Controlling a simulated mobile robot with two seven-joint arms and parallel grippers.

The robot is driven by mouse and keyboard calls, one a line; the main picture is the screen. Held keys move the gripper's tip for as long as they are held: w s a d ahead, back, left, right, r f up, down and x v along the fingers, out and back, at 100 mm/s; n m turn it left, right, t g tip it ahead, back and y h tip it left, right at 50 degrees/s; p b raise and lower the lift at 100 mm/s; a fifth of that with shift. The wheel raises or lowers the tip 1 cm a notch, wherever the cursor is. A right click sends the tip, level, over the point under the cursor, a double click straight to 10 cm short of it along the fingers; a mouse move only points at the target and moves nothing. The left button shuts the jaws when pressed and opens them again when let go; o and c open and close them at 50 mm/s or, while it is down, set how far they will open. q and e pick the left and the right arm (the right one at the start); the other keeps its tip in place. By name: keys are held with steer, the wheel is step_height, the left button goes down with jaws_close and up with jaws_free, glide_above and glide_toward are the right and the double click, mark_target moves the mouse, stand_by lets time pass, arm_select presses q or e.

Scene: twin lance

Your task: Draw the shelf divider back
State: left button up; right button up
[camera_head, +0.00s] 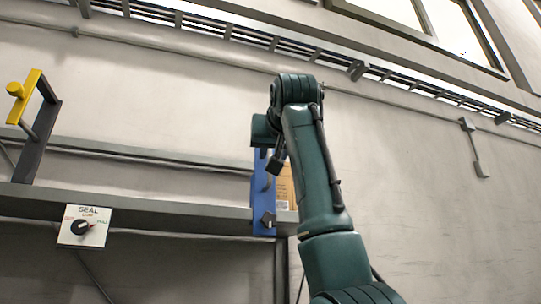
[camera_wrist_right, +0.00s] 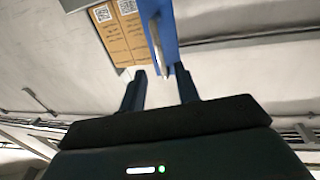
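A blue upright panel, which looks like the shelf divider (camera_head: 264,195), stands at the right end of the shelf (camera_head: 150,208). In the right wrist view the blue panel (camera_wrist_right: 167,28) comes down from the top, with a pale grey bar (camera_wrist_right: 156,45) along its face. My right gripper (camera_wrist_right: 161,72) is open, its two dark fingers apart. The bar's lower end shows between the fingertips; I cannot tell whether they touch it. In the head view my right arm reaches up to the panel and its wrist partly hides it. My left gripper is not in view.
Brown cartons (camera_wrist_right: 122,35) with printed labels stand beside the panel. A dark frame with a yellow bar and knob (camera_head: 28,98) stands at the shelf's left. A white SEAL plate with a black dial (camera_head: 84,226) hangs on the shelf edge.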

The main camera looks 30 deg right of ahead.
steer(key=p+x, duration=0.2)
steer(key=x, duration=0.4)
steer(key=shift+w, duration=0.1)
steer(key=shift+c, duration=0.2)
jaws_close()
